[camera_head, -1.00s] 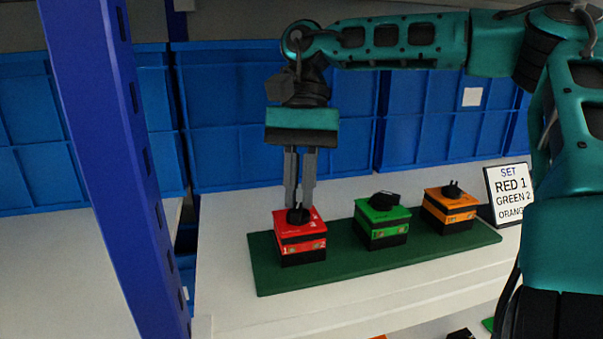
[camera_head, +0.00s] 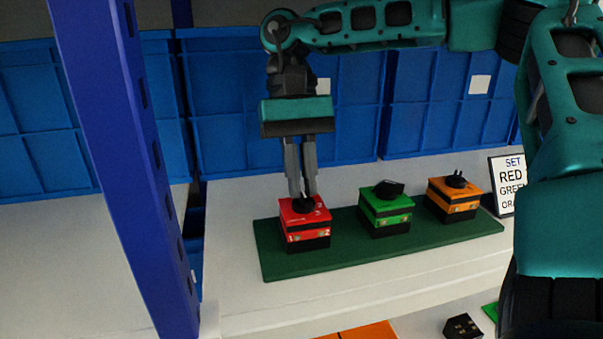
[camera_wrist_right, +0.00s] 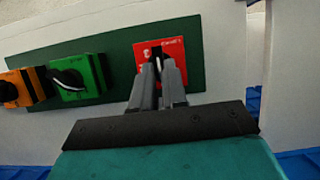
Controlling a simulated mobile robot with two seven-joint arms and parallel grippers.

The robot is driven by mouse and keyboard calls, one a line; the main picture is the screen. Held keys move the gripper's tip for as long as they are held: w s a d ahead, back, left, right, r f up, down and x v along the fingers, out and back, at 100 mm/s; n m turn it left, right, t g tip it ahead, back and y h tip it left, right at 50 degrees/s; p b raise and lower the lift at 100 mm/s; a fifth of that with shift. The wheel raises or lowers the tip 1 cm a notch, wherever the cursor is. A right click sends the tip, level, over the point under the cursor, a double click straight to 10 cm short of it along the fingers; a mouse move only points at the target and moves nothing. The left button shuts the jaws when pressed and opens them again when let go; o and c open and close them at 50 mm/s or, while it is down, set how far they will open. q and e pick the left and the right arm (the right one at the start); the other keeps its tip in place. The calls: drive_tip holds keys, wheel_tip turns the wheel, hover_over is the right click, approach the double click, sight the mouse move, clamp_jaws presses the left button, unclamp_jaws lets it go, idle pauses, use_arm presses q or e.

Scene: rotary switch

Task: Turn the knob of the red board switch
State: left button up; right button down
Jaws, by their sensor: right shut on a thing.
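The red board switch (camera_head: 305,224) is a red-topped box with a black knob (camera_head: 303,204), at the left end of a green board (camera_head: 283,267). My right gripper (camera_head: 303,194) reaches down from above and its fingers are shut on the knob. In the right wrist view the red top (camera_wrist_right: 172,49) lies beyond the fingertips (camera_wrist_right: 158,63), which cover most of the knob. A white line shows on the knob between them. My left gripper is in neither view.
A green switch (camera_head: 385,208) and an orange switch (camera_head: 454,199) stand to the right on the same board. A sign (camera_head: 507,185) stands behind at right. A blue post (camera_head: 118,150) rises at left, and blue crates (camera_head: 240,110) line the back.

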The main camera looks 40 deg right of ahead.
drive_tip(key=c, duration=1.2)
unclamp_jaws()
drive_tip(key=shift+o, duration=0.2)
